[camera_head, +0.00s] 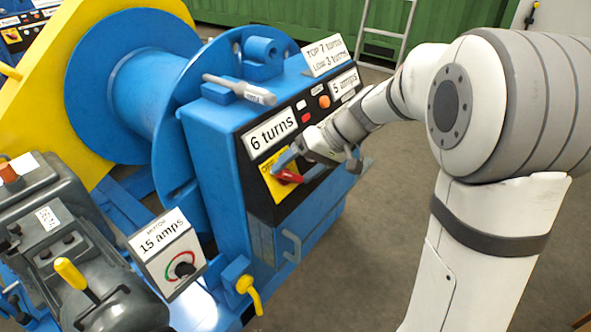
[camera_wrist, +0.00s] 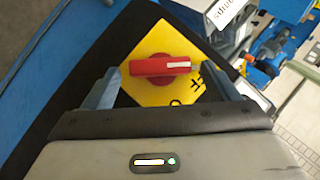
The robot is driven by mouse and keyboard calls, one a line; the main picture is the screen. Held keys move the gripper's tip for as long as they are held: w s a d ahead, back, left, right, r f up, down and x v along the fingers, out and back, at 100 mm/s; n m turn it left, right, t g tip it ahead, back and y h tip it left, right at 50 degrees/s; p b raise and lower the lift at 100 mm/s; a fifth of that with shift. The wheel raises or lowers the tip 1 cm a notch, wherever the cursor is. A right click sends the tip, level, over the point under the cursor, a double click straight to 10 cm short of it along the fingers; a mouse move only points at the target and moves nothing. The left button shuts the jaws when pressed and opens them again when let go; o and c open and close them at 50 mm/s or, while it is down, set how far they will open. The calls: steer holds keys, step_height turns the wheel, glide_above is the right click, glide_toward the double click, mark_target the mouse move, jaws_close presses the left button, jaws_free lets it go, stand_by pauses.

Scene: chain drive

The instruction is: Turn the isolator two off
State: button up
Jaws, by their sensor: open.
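A red rotary handle (camera_head: 289,177) sits on a yellow plate (camera_head: 270,182) on the black front panel of the blue cabinet. No wording naming it isolator two is legible. In the wrist view the red handle (camera_wrist: 147,66) lies roughly level across the picture, with a white stripe on its right half. The yellow plate (camera_wrist: 155,94) behind it has black marks, partly covered by my gripper. My gripper (camera_wrist: 160,70) is open, with one finger by each end of the handle; I cannot tell if they touch it. In the head view my gripper (camera_head: 288,160) partly hides the plate and handle.
The blue cabinet (camera_head: 214,170) carries a "6 turns" label (camera_head: 271,133) and small buttons above the handle. A grey lever (camera_head: 238,88) lies on its top. A "15 amps" dial box (camera_head: 166,255) and yellow lever (camera_head: 71,273) stand lower left. Floor is clear below my arm.

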steer(key=p+v, duration=0.2)
steer(key=v, duration=0.5)
steer(key=s+d+r+m+t+h+p, duration=0.1)
steer(key=s+d+r+h+p, duration=0.3)
steer(key=s+r+p, duration=0.6)
steer(key=s+d+r+m+t+h+p, duration=0.1)
steer(key=s+d+r+m+h+p, duration=0.2)
steer(key=s+r+p, duration=0.7)
steer(key=shift+d+r+h+p, duration=0.8)
steer(key=shift+r+p, duration=1.05)
steer(key=shift+p, duration=2)
